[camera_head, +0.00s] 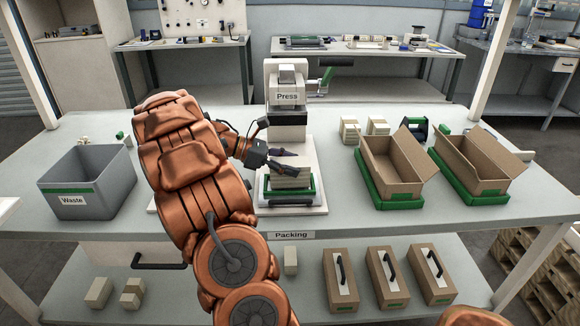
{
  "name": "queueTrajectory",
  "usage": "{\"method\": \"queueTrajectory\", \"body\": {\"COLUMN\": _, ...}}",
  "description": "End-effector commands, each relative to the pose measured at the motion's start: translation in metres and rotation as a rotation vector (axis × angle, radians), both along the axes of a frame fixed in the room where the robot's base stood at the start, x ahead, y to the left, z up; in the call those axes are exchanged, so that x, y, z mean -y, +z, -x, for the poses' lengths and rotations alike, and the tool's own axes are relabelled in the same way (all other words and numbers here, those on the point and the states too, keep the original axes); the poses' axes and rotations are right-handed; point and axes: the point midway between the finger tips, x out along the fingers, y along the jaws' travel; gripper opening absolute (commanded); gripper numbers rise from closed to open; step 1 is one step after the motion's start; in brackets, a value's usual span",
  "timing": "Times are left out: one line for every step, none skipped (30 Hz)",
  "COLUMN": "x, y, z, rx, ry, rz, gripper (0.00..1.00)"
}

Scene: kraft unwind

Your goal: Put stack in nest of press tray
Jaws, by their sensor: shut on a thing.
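My gripper (287,164) reaches in from the left, in front of the press (287,97). It is shut on a pale stack (291,180) of flat pieces. The stack is over the green-edged press tray (290,204) and looks level. I cannot tell whether the stack rests on the tray floor or is held slightly above it. The fingers hide part of the stack's top and sides, and the stack hides most of the nest.
A grey waste bin (88,185) stands at the left. Two open cardboard boxes (392,172) (480,168) sit in green holders at the right. Two small pale stacks (350,131) (377,127) stand behind them.

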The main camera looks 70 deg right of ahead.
Motion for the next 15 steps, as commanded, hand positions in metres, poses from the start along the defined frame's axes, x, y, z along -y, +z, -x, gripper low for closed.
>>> {"method": "queueTrajectory", "body": {"x": -0.0002, "y": -0.0054, "z": 0.0005, "rx": -0.003, "ry": 0.000, "rz": -0.001, "gripper": 0.18}}
{"method": "queueTrajectory", "body": {"x": -0.0003, "y": -0.0075, "z": 0.0006, "rx": -0.003, "ry": -0.001, "rz": -0.002, "gripper": 0.18}}
{"method": "queueTrajectory", "body": {"x": -0.0003, "y": -0.0090, "z": 0.0007, "rx": -0.003, "ry": -0.001, "rz": -0.001, "gripper": 0.18}}
{"method": "queueTrajectory", "body": {"x": -0.0004, "y": -0.0092, "z": 0.0008, "rx": -0.003, "ry": -0.001, "rz": -0.001, "gripper": 0.18}}
{"method": "queueTrajectory", "body": {"x": -0.0003, "y": -0.0092, "z": 0.0007, "rx": -0.001, "ry": -0.002, "rz": 0.000, "gripper": 0.18}}
{"method": "queueTrajectory", "body": {"x": -0.0004, "y": -0.0088, "z": 0.0007, "rx": -0.001, "ry": -0.001, "rz": 0.000, "gripper": 0.18}}
{"method": "queueTrajectory", "body": {"x": -0.0003, "y": -0.0088, "z": 0.0007, "rx": -0.001, "ry": -0.001, "rz": 0.001, "gripper": 0.18}}
{"method": "queueTrajectory", "body": {"x": -0.0003, "y": -0.0088, "z": 0.0007, "rx": -0.001, "ry": -0.001, "rz": 0.000, "gripper": 0.18}}
{"method": "queueTrajectory", "body": {"x": -0.0004, "y": -0.0088, "z": 0.0007, "rx": -0.001, "ry": -0.002, "rz": 0.000, "gripper": 0.18}}
{"method": "queueTrajectory", "body": {"x": -0.0004, "y": -0.0088, "z": 0.0007, "rx": -0.001, "ry": -0.002, "rz": 0.001, "gripper": 0.18}}
{"method": "queueTrajectory", "body": {"x": -0.0004, "y": -0.0092, "z": 0.0008, "rx": -0.001, "ry": -0.002, "rz": 0.000, "gripper": 0.18}}
{"method": "queueTrajectory", "body": {"x": -0.0005, "y": -0.0101, "z": 0.0009, "rx": -0.001, "ry": -0.002, "rz": 0.000, "gripper": 0.18}}
{"method": "queueTrajectory", "body": {"x": -0.0005, "y": -0.0109, "z": 0.0009, "rx": -0.001, "ry": -0.002, "rz": 0.000, "gripper": 0.18}}
{"method": "queueTrajectory", "body": {"x": -0.0005, "y": -0.0111, "z": 0.0009, "rx": -0.001, "ry": -0.002, "rz": 0.000, "gripper": 0.60}}
{"method": "queueTrajectory", "body": {"x": -0.0005, "y": -0.0111, "z": 0.0009, "rx": -0.001, "ry": -0.002, "rz": 0.000, "gripper": 0.64}}
